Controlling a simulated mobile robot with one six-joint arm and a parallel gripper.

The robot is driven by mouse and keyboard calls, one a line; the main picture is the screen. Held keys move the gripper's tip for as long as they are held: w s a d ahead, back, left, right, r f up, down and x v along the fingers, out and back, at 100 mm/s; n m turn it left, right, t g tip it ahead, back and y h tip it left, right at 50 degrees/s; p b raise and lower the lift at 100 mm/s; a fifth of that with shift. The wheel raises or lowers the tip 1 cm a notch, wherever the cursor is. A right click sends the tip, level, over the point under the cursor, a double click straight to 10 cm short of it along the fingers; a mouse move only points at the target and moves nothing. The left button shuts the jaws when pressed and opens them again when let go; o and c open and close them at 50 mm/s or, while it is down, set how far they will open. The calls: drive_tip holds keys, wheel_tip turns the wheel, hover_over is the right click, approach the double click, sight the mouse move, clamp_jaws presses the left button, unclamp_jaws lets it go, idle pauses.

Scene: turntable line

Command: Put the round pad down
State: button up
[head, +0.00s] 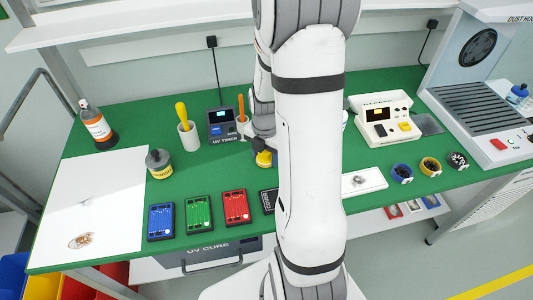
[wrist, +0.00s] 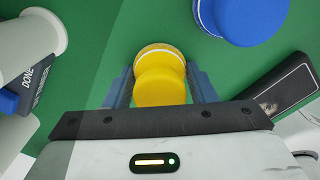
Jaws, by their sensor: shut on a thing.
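A yellow round pad (wrist: 160,75) with a pale rim sits between the two dark fingers of my gripper (wrist: 160,90) in the wrist view. The fingers are shut on its sides. In the head view the pad (head: 263,159) shows just under my gripper (head: 262,146), over the green bench top (head: 230,170), partly hidden by my arm. I cannot tell whether it touches the bench. A blue round pad (wrist: 243,16) lies on the green surface at the upper right of the wrist view.
A white cup (wrist: 28,45) and a block marked DONE (wrist: 30,88) are at left in the wrist view. In the head view, blue (head: 161,221), green (head: 199,214) and red (head: 235,207) trays line the front edge. A UV timer (head: 222,125) stands behind.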

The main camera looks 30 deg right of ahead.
drive_tip(key=shift+f, duration=0.2)
drive_tip(key=o, duration=1.1)
wheel_tip(320, 180, up, 12)
drive_tip(key=shift+f, duration=0.1)
drive_tip(key=shift+s+a+r+m, duration=0.15)
drive_tip(key=shift+a+r+m, duration=0.15)
drive_tip(key=shift+r, duration=0.2)
drive_tip(key=s+a+r+m+t, duration=0.1)
drive_tip(key=s+a+r+m, duration=0.1)
drive_tip(key=m, duration=0.5)
drive_tip(key=s+a+r+m+t, duration=0.1)
drive_tip(key=s+a+r+m, duration=0.1)
drive_tip(key=s+a+m, duration=0.3)
drive_tip(key=s+a+r+m, duration=0.3)
drive_tip(key=s+a+m, duration=0.1)
drive_tip(key=m, duration=0.7)
drive_tip(key=shift+s+t, duration=0.4)
drive_tip(key=shift+s, duration=0.15)
